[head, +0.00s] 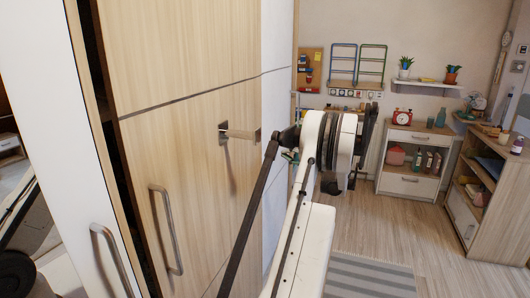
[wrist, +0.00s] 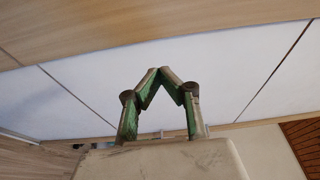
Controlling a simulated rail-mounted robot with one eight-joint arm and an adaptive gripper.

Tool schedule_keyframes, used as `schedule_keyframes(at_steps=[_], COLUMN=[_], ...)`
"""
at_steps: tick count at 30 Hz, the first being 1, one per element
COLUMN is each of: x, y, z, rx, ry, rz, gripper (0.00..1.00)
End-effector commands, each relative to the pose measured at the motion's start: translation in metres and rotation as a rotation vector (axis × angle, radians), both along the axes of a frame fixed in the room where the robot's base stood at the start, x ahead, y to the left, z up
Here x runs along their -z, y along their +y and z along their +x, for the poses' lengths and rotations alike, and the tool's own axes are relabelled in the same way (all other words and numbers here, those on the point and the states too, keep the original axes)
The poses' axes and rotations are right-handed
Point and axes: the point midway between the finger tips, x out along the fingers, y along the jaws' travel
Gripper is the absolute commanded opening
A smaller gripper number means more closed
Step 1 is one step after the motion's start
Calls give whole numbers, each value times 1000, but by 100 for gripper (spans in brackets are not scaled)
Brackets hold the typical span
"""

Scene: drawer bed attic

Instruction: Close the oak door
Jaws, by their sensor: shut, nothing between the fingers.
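The oak door (head: 195,185) is the light wood front with a vertical bar handle (head: 166,230) near its left edge. A dark gap runs along that left edge, so the door looks slightly ajar. A short wooden peg on a metal plate (head: 238,134) sticks out of its upper right part. My gripper (wrist: 172,72) is shut and empty, its green-lined fingers meeting at the tips. In the wrist view it points at a white panel (wrist: 190,65) below a wood band. In the head view it is mostly hidden behind my arm, right of the oak door; contact cannot be told.
A white door (head: 55,130) with its own bar handle (head: 111,258) stands left of the gap. A drawer cabinet (head: 408,165), a shelf unit (head: 468,205) and a pegboard (head: 310,70) are at the back right. The floor (head: 420,235) there is mostly clear, with a striped rug (head: 365,275).

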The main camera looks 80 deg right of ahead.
Motion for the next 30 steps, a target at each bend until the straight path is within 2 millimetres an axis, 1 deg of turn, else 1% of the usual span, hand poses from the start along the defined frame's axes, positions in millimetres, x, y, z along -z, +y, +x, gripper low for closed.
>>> schedule_keyframes(at_steps=[1, 4, 8, 11, 17, 27, 30], x=[5, 12, 16, 17, 17, 17, 16], y=[-12, -28, -36, -40, -54, -84, -69], z=[3, 5, 8, 14, 41, 97, 97], rx=[8, 22, 30, 29, 28, 28, 31], ry=[0, 0, 0, 0, 0, 0, 0], rz=[0, 0, 0, 0, 0, 0, 0], gripper=[0, 0, 0, 0, 0, 0, 0])
